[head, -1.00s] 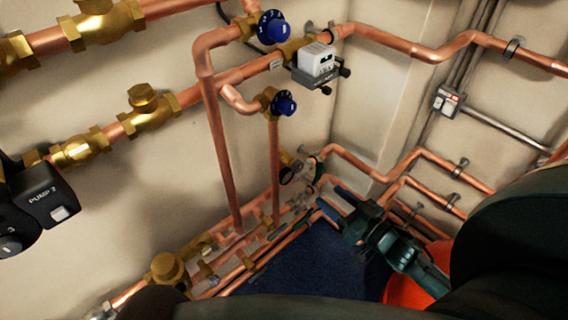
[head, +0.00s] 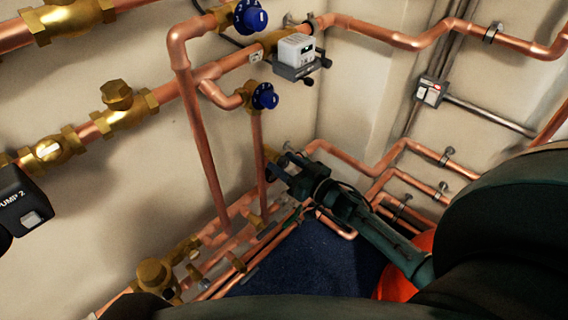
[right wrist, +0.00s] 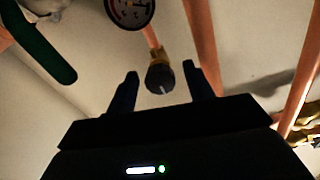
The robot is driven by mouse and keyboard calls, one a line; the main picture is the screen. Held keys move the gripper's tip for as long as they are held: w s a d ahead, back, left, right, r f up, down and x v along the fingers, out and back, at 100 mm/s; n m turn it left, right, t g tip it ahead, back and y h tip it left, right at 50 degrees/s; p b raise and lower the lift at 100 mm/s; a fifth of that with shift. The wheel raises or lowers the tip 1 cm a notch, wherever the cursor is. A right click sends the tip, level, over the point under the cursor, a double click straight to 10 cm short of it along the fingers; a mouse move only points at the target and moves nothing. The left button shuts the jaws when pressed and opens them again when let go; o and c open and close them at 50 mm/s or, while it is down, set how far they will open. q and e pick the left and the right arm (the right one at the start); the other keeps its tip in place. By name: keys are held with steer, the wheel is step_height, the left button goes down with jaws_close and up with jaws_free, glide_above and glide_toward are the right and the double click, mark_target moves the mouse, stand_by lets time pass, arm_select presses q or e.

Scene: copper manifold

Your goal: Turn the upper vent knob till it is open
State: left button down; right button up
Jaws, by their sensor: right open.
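A dark round knob (right wrist: 160,78) with a pale pointer line sits on a brass fitting at the end of a thin copper pipe in the right wrist view. No label shows which knob it is. My right gripper (right wrist: 163,82) is open, with one finger to each side of this knob and a gap on both sides. In the head view my right gripper (head: 280,163) reaches toward the wall near the corner and hides the knob. My left gripper is not in view.
A round gauge (right wrist: 130,10) and a dark green bar (right wrist: 40,45) lie beyond the fingers. Two blue dials (head: 250,16) (head: 265,96) and a grey-white box (head: 297,50) are higher on the wall. Copper pipes (head: 205,160) run close by.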

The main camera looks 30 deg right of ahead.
steer(key=shift+w+a, duration=0.15)
steer(key=shift+w, duration=0.25)
steer(key=shift+c, duration=0.2)
steer(key=c, duration=0.9)
